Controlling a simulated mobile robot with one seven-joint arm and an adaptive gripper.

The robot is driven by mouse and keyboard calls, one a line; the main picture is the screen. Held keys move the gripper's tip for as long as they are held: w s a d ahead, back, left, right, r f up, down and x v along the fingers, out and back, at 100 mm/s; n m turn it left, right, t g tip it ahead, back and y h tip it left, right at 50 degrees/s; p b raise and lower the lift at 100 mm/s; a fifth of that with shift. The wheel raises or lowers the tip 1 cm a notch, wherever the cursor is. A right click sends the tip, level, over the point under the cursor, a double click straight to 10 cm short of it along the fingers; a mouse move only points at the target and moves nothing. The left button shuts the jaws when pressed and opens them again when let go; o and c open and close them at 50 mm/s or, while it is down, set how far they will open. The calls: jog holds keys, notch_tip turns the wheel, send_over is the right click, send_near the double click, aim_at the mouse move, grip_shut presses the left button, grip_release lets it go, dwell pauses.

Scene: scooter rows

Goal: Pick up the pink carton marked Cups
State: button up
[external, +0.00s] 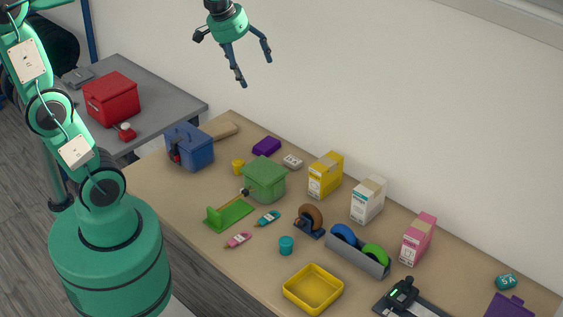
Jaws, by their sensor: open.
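The pink carton (417,240) stands upright on the wooden table, right of the middle, behind the grey holder with the blue and green rolls. Its marking is too small to read here. My gripper (256,70) is open and empty at the top of the view. It hangs high above the table, well to the left of the pink carton, with its fingers pointing down.
A white carton (368,199) and a yellow carton (325,175) stand left of the pink one. The grey roll holder (357,256) is close in front of it.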

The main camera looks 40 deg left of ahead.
jog(key=w+d+f+g+p, duration=0.1)
jog(key=w+d+f, duration=0.1)
jog(key=w+d, duration=0.95)
jog(key=g+p, duration=0.3)
jog(key=p, duration=0.1)
send_over(425, 227)
jog(key=shift+n+y, duration=0.4)
jog(key=f, duration=3.1)
jog(key=shift+w+a, duration=0.2)
jog(key=shift+a, duration=0.05)
jog(key=shift+s+d+f, duration=0.15)
jog(key=shift+d+f, duration=0.15)
jog(key=shift+d, duration=0.05)
jog(key=shift+f, duration=4.3)
jog(key=shift+a+f, duration=0.1)
